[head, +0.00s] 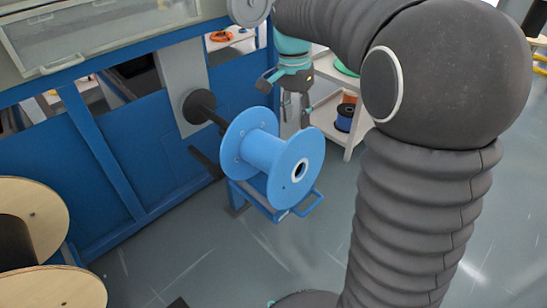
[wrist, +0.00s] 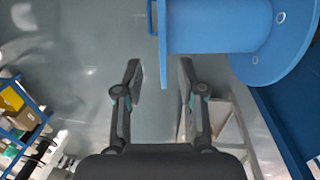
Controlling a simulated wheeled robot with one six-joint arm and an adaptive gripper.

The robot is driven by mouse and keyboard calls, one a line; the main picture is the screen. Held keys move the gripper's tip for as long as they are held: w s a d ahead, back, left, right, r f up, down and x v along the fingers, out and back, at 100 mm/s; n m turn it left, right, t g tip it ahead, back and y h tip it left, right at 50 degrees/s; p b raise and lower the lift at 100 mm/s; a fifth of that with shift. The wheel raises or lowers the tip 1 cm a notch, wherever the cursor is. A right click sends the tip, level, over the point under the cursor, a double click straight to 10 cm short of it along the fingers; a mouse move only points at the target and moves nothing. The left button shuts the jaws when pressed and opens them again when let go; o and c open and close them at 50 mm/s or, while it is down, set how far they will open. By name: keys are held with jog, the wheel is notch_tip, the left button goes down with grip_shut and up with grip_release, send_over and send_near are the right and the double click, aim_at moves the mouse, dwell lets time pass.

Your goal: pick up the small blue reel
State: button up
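A light blue reel (head: 264,153) with two round flanges and a hollow hub sits by the blue machine, its axis sideways. In the wrist view the blue reel (wrist: 210,27) fills the upper right, its barrel just beyond and right of the fingertips. A smaller dark blue reel (head: 344,123) stands on a shelf behind.
A dark spindle (head: 203,109) sticks out from the machine (head: 155,150) toward the reel. A blue frame with a handle (head: 303,208) is under the reel. Large wooden-flanged reels (head: 35,210) stand at left. A pale shelf (head: 325,118) is behind my gripper. Floor (head: 200,260) is open in front.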

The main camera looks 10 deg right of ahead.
aim_at(297, 133)
jog(key=shift+d+f+b, duration=0.2)
jog(key=shift+f+b, duration=0.05)
jog(key=shift+f, duration=1.75)
jog(key=shift+d+f+b, duration=0.2)
jog(key=shift+f+b, duration=0.05)
jog(key=shift+f, duration=1.7)
grip_shut()
